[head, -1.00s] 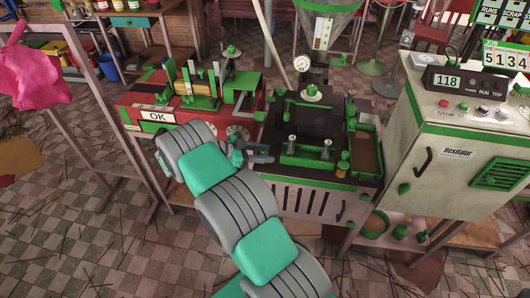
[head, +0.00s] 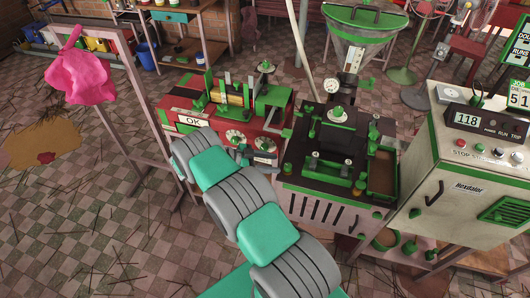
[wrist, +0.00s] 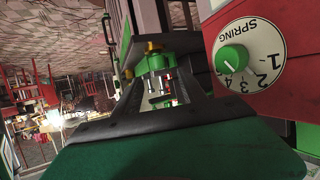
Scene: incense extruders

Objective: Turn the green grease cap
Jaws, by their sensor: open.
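A brass fitting with green on it (head: 287,170) stands at the left edge of the black machine (head: 310,132) in the head view; it may be the green grease cap, but it is too small to be sure. In the wrist view, a green part with brass above it (wrist: 155,63) shows beyond and between the dark jaws. My gripper (head: 262,157) is in front of the red machine, left of the black one, and largely hidden by my arm. In the wrist view my gripper (wrist: 158,90) is open, with nothing visibly held.
The red machine (head: 180,116) has front dials; one, marked SPRING, with a green knob (wrist: 231,59), is close on the right in the wrist view. A cream cabinet (head: 450,160) stands right of the black machine. A pink cloth (head: 80,72) hangs at left. Tiled floor is open at lower left.

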